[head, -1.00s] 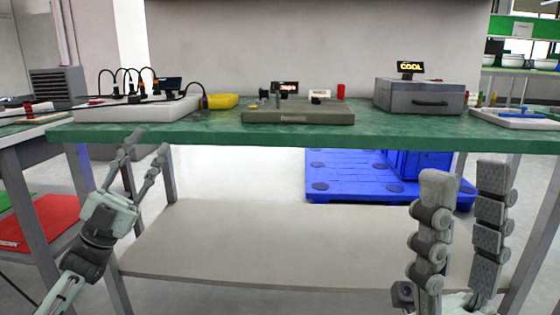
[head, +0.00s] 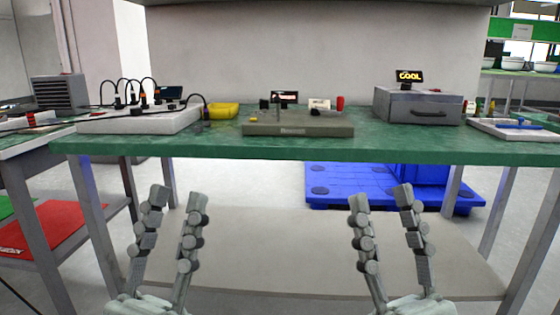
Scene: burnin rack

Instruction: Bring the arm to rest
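My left gripper (head: 175,200) is in the lower left of the head view, pointing up, its two fingers apart with nothing between them. My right gripper (head: 382,200) is in the lower right, also pointing up with its fingers apart and empty. Both appear in front of the green-topped bench (head: 300,148), below its top edge in the picture, and hold nothing. Both arms behind the grippers are mostly out of the picture.
On the bench stand a white board with black cables (head: 140,122), a yellow tray (head: 222,111), a grey-green fixture (head: 297,124), a red cylinder (head: 340,103) and a grey box (head: 418,106) with a "COOL" display (head: 409,76). A blue pallet (head: 345,185) lies behind the lower shelf (head: 260,250).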

